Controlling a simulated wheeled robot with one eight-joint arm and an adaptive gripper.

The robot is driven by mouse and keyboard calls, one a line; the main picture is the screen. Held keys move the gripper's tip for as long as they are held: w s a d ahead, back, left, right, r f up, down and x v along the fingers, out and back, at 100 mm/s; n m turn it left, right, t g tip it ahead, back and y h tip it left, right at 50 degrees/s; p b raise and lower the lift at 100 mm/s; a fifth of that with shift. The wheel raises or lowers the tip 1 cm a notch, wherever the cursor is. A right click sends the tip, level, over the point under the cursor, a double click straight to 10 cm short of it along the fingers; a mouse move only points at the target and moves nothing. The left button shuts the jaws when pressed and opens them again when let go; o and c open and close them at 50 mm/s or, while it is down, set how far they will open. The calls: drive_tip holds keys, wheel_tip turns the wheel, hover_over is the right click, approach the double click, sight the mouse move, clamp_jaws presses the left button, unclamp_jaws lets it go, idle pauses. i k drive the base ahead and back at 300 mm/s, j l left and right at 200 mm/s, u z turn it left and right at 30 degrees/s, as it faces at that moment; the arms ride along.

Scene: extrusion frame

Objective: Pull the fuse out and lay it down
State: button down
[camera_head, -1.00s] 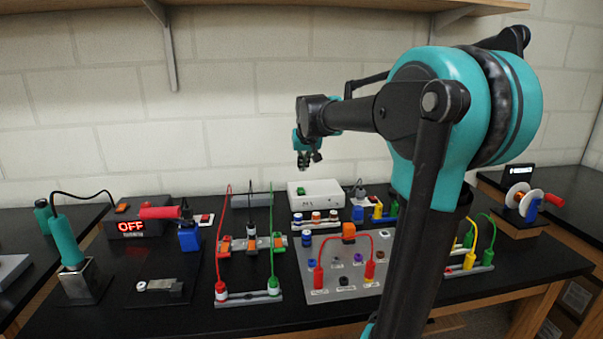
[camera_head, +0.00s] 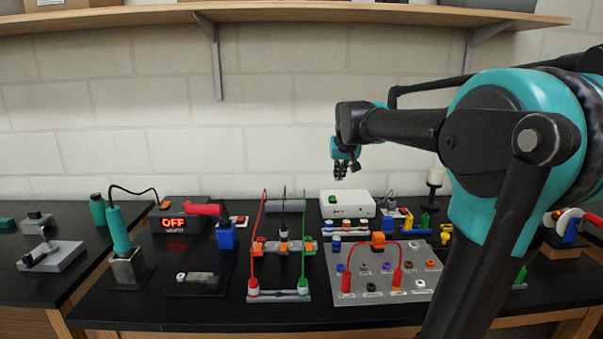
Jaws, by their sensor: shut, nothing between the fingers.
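No part is clearly recognisable as the fuse at this size. The panel also carries several small coloured sockets and a red lead (camera_head: 374,254) looped between two red plugs. My gripper (camera_head: 341,176) hangs above the back of the bench, in front of the wall, with its fingers pointing down. It is shut and empty, clear of everything below. My arm's forearm reaches in from the right and its lower links hide the panel's right edge.
A white box (camera_head: 347,205) with a green button stands below my gripper. Left of the panel, an orange-clipped rack (camera_head: 283,246) has upright red and green leads. The black bench front is clear.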

sight(337, 244)
drive_tip(key=k, duration=0.85)
